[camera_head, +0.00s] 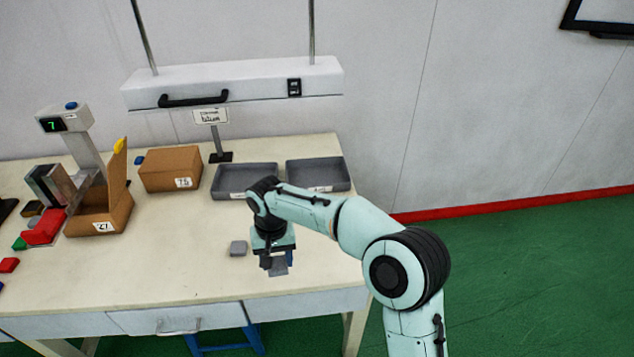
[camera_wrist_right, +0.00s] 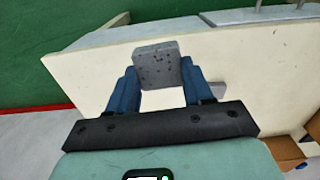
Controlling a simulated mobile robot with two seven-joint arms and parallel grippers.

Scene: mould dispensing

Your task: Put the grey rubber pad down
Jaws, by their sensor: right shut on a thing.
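My right gripper (camera_head: 274,262) is over the front right part of the table, pointing down. It is shut on the grey rubber pad (camera_head: 279,268), which shows just below the jaws. In the right wrist view the speckled grey pad (camera_wrist_right: 156,64) sits between the blue fingers (camera_wrist_right: 159,82). I cannot tell whether the pad touches the table top. A second small grey block (camera_head: 238,248) lies on the table to the left of the gripper. My left gripper is not in view.
Two grey trays (camera_head: 215,194) (camera_head: 348,184) stand at the back right of the table (camera_head: 170,265). Cardboard boxes (camera_head: 170,160) (camera_head: 78,226), a scale display (camera_head: 58,122) and red pieces (camera_head: 44,232) are at the left. The table's middle front is clear; its front edge is close to the gripper.

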